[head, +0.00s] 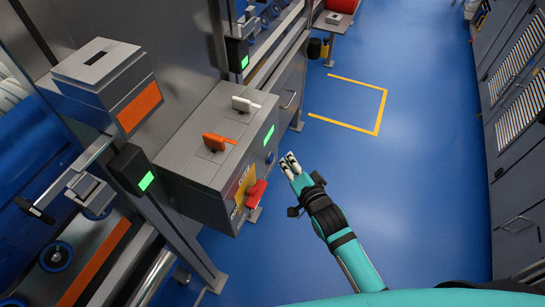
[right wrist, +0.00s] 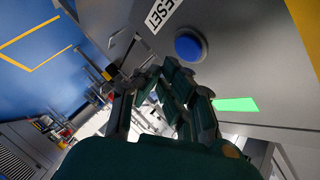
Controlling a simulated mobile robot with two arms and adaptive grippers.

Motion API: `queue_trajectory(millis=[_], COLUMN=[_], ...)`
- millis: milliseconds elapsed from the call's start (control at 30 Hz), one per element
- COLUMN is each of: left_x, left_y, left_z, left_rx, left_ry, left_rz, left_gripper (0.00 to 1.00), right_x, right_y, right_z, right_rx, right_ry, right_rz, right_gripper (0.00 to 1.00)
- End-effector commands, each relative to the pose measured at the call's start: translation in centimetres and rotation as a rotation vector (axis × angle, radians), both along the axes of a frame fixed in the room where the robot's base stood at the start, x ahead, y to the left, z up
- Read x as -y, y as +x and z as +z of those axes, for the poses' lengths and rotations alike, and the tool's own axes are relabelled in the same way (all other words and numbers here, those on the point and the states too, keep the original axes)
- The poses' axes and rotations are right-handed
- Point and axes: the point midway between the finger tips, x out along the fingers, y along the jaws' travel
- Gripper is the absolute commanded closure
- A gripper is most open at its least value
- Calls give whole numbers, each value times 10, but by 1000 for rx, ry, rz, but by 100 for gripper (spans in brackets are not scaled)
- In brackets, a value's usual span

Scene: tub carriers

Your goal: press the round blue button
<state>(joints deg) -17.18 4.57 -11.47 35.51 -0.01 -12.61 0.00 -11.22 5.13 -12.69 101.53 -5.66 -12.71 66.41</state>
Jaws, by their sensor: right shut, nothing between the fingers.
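The round blue button (head: 270,157) is on the side face of a grey control box (head: 192,178), below a green lit panel. In the right wrist view the blue button (right wrist: 190,46) shows whole, beside a "RESET" label. My right gripper (head: 288,163) is shut and empty, just to the right of the button in the head view. In the right wrist view its fingertips (right wrist: 177,75) show just below the button, with nothing between them and apart from it. My left gripper is not in view.
The box also bears an orange lever (head: 218,141), a white lever (head: 246,104) and a red handle (head: 256,193) near a yellow label. Machinery lines the left. Blue floor with a yellow marking (head: 379,108) is clear, and grey cabinets (head: 515,120) stand at right.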

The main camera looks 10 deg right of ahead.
Motion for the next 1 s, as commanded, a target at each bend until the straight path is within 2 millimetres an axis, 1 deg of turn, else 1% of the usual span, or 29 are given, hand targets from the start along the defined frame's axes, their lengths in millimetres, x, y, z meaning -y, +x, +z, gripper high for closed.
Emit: queue_trajectory(millis=[33, 300, 433, 567, 1000], left_x=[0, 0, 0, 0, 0], left_y=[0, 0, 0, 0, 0], left_z=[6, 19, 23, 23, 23], left_rx=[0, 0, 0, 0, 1], left_ry=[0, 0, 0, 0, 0], left_rz=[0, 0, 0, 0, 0], left_gripper=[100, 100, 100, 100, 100], right_x=[5, 28, 36, 39, 39], right_y=[-4, -19, -25, -26, -26], right_z=[3, 2, 1, 1, 1], right_rx=[-2, -1, -2, 0, 1], right_ry=[-3, -2, -1, -1, 0], right_rz=[0, -1, 0, 0, 1], right_gripper=[100, 100, 100, 100, 100])
